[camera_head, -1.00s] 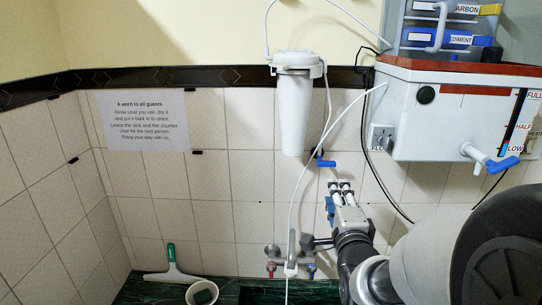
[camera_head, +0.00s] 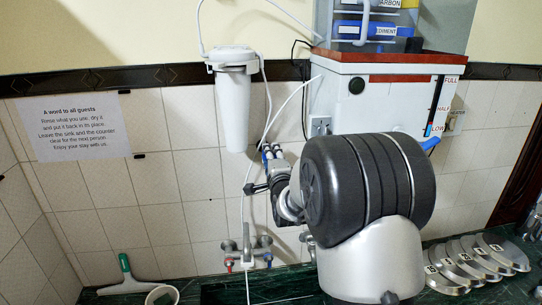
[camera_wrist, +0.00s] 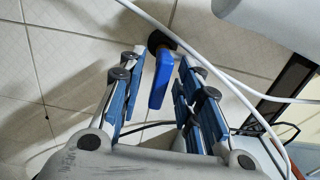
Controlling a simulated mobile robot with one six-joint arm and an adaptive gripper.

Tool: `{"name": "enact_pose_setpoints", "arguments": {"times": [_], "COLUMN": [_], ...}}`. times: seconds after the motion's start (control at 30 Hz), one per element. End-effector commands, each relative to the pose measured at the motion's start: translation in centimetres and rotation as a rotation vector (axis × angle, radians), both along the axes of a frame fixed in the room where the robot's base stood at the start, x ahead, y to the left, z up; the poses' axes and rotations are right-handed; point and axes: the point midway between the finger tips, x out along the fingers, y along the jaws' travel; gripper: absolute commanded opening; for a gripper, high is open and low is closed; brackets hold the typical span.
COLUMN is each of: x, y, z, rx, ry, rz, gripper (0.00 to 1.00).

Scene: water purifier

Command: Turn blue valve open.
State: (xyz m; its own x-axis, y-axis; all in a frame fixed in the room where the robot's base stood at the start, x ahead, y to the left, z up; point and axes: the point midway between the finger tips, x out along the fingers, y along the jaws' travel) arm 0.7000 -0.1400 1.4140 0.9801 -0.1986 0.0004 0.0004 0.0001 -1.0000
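The blue valve handle (camera_wrist: 160,80) hangs from a dark round fitting on the tiled wall in the wrist view. My gripper (camera_wrist: 160,72) is open, with one blue-padded finger on each side of the handle. Gaps show between the handle and the pads, so I see no contact. In the head view my gripper (camera_head: 269,150) is raised to the wall just right of and below the white filter canister (camera_head: 233,110). It covers most or all of the valve there, and I cannot tell valve blue from finger blue.
White hoses (camera_wrist: 215,70) pass close to the fingers. A sink faucet (camera_head: 247,245) stands below. Metal trays (camera_head: 478,262) and a cup (camera_head: 162,295) lie on the dark counter.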

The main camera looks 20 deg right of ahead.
Motion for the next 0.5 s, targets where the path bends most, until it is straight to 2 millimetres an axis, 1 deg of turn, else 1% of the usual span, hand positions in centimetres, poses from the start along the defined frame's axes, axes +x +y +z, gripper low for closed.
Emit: {"name": "enact_pose_setpoints", "arguments": {"times": [0.27, 0.5], "x": [0.19, 0.17], "y": [-0.04, -0.03], "z": [-0.04, -0.02], "rx": [0.000, 0.000], "ry": [0.001, 0.001], "rz": [0.000, 0.000], "gripper": [0.32, 0.17]}}
